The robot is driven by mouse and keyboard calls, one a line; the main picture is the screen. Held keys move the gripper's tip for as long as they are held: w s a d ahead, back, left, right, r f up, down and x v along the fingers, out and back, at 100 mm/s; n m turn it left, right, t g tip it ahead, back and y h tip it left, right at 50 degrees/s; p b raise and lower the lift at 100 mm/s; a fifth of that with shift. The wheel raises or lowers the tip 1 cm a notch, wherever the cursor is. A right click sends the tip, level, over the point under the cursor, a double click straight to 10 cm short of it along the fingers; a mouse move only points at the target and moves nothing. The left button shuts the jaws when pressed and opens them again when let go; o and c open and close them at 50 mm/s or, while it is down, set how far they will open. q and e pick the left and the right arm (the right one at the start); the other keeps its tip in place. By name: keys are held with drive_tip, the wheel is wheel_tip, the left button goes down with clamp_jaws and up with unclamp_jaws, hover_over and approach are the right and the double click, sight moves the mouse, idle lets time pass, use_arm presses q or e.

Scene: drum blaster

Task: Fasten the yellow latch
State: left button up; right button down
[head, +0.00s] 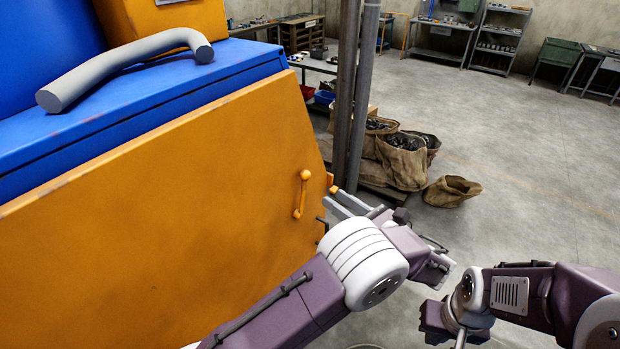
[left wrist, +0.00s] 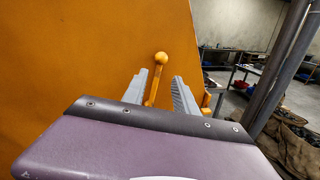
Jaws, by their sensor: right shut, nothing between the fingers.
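The yellow latch (head: 302,193) is a slim handle with a round knob at its top. It stands almost upright on the orange panel (head: 160,220) of the machine, near the panel's right edge.
A small yellow piece (left wrist: 206,101) sits at the panel's right edge. A grey curved pipe (head: 125,70) lies on the blue top. Dark vertical posts (head: 357,100) and sacks (head: 403,160) stand behind my left gripper. The floor at right is open.

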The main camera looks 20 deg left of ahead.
sight(307, 180)
use_arm(q)
drive_tip(key=p+x, duration=0.2)
drive_tip(key=x, duration=0.3)
drive_tip(key=p+x, duration=0.2)
drive_tip(key=x, duration=0.2)
drive_tip(key=shift+w+a+f, duration=0.2)
drive_tip(key=shift+a, duration=0.15)
clamp_jaws()
idle(0.9)
